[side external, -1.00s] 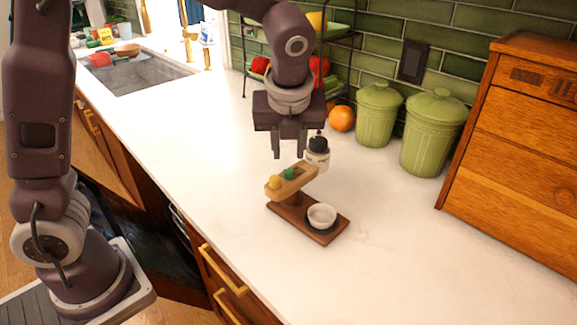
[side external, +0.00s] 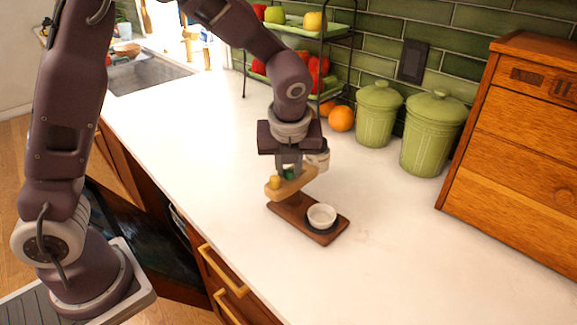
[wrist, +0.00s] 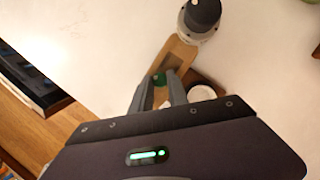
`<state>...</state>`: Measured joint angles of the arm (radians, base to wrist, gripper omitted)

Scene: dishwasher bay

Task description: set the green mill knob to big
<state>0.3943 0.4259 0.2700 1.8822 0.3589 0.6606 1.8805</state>
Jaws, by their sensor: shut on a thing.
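The green mill knob (side external: 289,174) sits on top of the light wooden arm (side external: 300,185) of a small mill; it also shows in the wrist view (wrist: 159,78). My gripper (side external: 289,170) points down over it, with one finger on each side of the knob, shut on it. The fingers hide part of the knob, and no setting marks are readable. A white container with a dark cap (wrist: 203,14) stands at the arm's other end.
The mill's dark wooden base (side external: 328,235) holds a small white bowl (side external: 321,215). Oranges (side external: 341,118), green canisters (side external: 375,115) and a wooden drawer box (side external: 520,150) stand behind. The white counter around the mill is mostly clear.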

